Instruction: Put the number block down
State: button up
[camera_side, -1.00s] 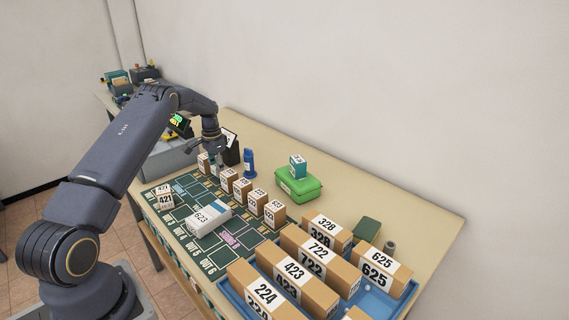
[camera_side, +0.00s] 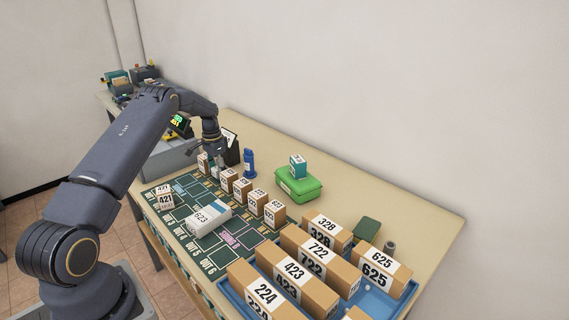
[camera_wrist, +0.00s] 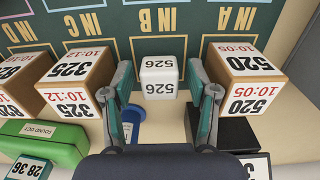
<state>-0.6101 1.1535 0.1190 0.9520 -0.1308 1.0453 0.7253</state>
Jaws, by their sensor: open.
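The small white number block marked 526 (camera_wrist: 160,76) stands upright in the wrist view, by the IN B label of the green mat (camera_wrist: 150,18). My gripper (camera_wrist: 163,92) is open, with one finger on each side of the block and gaps visible between. In the side view my gripper (camera_side: 213,148) is low over the far row of blocks, and the small block there is largely hidden among its neighbours.
A block marked 520 (camera_wrist: 240,78) stands close on the right and a 325 block (camera_wrist: 75,80) on the left. A blue stamp (camera_side: 249,163), a green box (camera_side: 298,187) and a blue tray of large boxes (camera_side: 236,301) are nearby.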

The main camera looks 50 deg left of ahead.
aim_at(217, 168)
notch_tip(217, 168, up, 12)
jog(key=s+d+r+t, duration=0.1)
jog(key=s+d+r, duration=0.2)
jog(key=d+r, duration=0.65)
jog(key=s+d+r+t, duration=0.2)
jog(key=d+r, duration=0.6)
jog(key=d, duration=0.2)
jog(key=s+d+f+t, duration=0.1)
jog(key=s+d, duration=0.7)
jog(key=s, duration=0.2)
jog(key=s+d+f+t, duration=0.1)
jog(key=s+d, duration=0.6)
jog(key=s, duration=0.3)
jog(key=shift+s+d+t, duration=0.25)
jog(key=shift+d+t, duration=0.05)
jog(key=shift+d, duration=0.1)
